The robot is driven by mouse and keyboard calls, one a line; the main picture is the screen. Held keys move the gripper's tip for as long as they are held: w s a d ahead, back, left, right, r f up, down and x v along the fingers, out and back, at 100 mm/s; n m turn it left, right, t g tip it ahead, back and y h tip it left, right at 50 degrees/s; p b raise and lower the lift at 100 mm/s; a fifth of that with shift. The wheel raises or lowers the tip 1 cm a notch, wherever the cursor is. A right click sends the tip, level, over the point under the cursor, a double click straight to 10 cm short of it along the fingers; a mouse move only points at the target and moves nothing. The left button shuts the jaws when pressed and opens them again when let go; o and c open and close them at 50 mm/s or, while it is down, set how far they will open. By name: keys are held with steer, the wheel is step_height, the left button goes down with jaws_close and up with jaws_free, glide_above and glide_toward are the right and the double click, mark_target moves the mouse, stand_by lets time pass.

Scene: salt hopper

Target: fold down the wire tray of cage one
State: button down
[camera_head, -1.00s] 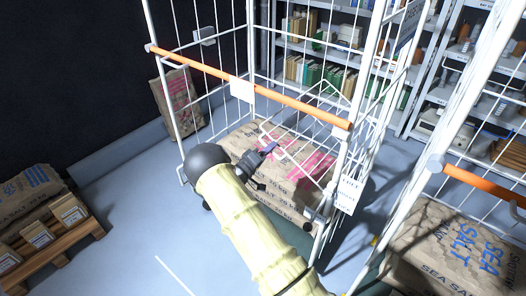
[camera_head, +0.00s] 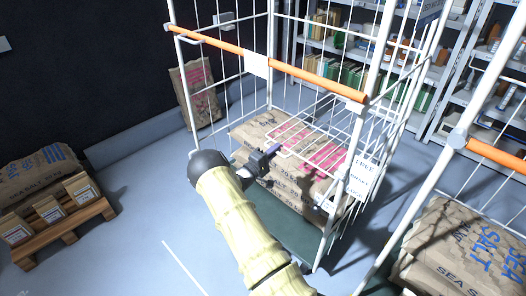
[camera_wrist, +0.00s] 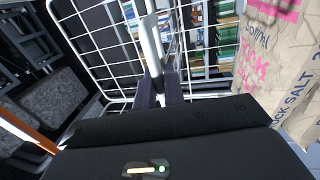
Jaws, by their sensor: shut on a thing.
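The wire tray (camera_head: 312,128) is a white wire frame inside the middle cage, which has an orange bar (camera_head: 310,78). It slopes out low over paper salt sacks (camera_head: 285,178) with pink print; whether it touches them I cannot tell. My gripper (camera_head: 266,152) is at the tray's near left edge in the head view. In the wrist view, my gripper (camera_wrist: 160,88) is shut on a white bar of the tray (camera_wrist: 152,45), with white wire grid behind it. I cannot read which cage is numbered one.
A second cage with an orange bar (camera_head: 500,157) and sea salt sacks (camera_head: 455,245) stands close on the right. A pallet (camera_head: 65,235) with boxes and a sack is at the left. Shelves (camera_head: 440,85) stand behind. Bare floor (camera_head: 145,210) lies left of the cage.

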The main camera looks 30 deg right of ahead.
steer(key=shift+s+d+f, duration=0.1)
steer(key=shift+f, duration=0.25)
steer(key=shift+f, duration=0.15)
steer(key=c, duration=1.9)
jaws_free()
steer(key=shift+s, duration=0.1)
steer(key=b+v, duration=0.1)
steer(key=v, duration=1.6)
steer(key=shift+a, duration=0.25)
